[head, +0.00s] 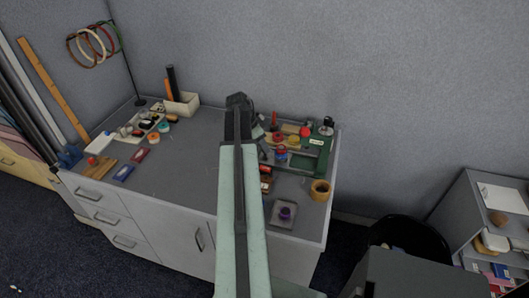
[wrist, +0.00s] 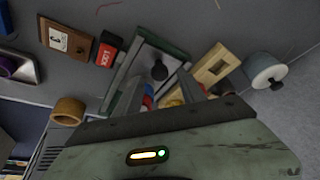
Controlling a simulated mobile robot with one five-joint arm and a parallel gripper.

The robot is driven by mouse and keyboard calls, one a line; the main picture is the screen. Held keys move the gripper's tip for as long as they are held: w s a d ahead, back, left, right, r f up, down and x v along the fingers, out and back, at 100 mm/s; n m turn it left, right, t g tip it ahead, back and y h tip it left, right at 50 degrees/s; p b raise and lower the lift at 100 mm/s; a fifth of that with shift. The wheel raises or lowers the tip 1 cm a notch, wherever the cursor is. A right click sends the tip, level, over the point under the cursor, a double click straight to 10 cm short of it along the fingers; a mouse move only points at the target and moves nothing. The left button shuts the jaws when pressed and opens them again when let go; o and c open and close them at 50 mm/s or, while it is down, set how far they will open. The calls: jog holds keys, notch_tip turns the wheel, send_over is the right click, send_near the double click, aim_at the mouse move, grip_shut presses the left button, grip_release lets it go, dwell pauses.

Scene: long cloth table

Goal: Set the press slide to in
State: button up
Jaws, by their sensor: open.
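A green frame (head: 317,157), which looks like the press, stands at the right end of the table. A dark round knob (wrist: 159,70) shows inside the green-edged frame (wrist: 140,48) in the wrist view; I cannot tell for sure that it is the slide's handle, or the slide's position. My gripper (wrist: 158,90) is open, its fingers pointing toward the frame with the knob just beyond the tips. A red and blue piece and a yellow piece show between the fingers. In the head view my arm hides the gripper's fingertips.
A wooden block with a slot (wrist: 215,66), a white roll (wrist: 267,70) and a red lock box (wrist: 107,50) lie close around the frame. A tan ring-shaped cup (head: 320,190) and a grey tray (head: 283,216) are near the front right.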

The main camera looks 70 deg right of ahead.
jog(key=b+x, duration=0.1)
jog(key=x, duration=0.1)
jog(key=shift+d+f, duration=0.1)
jog(key=shift+f, duration=0.15)
jog(key=shift+r, duration=0.1)
jog(key=shift+c, duration=0.3)
grip_shut()
dwell(0.8)
